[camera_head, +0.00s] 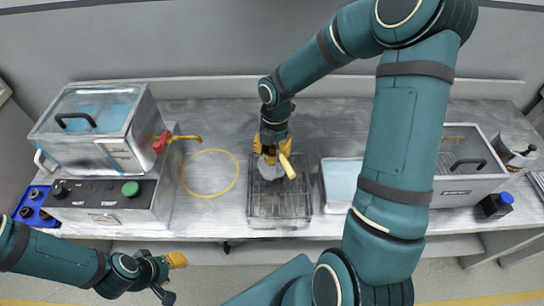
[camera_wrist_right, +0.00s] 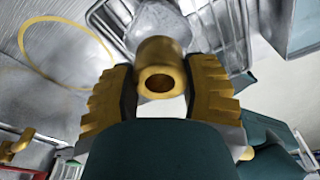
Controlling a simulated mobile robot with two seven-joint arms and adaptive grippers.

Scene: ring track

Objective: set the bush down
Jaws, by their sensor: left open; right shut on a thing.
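The bush is a short brass-coloured hollow cylinder; it shows in the head view (camera_head: 287,166) and in the wrist view (camera_wrist_right: 162,62), with its open bore facing the camera. My right gripper (camera_head: 272,152) is shut on it, with one ridged yellow finger on each side in the wrist view (camera_wrist_right: 160,92). In the head view the bush is over the far part of a wire tray (camera_head: 280,212); its height above the tray is hard to tell. My left gripper (camera_head: 172,272) is open and empty in front of the bench's front edge, at the lower left.
A yellow ring outline (camera_head: 183,176) lies on the bench left of the tray, with bare surface inside. A metal machine with a glass lid (camera_head: 110,125) and a red-handled tap (camera_head: 162,140) stands at left. A pale blue-topped tray (camera_head: 340,180) and a steel basin (camera_head: 470,186) are at right.

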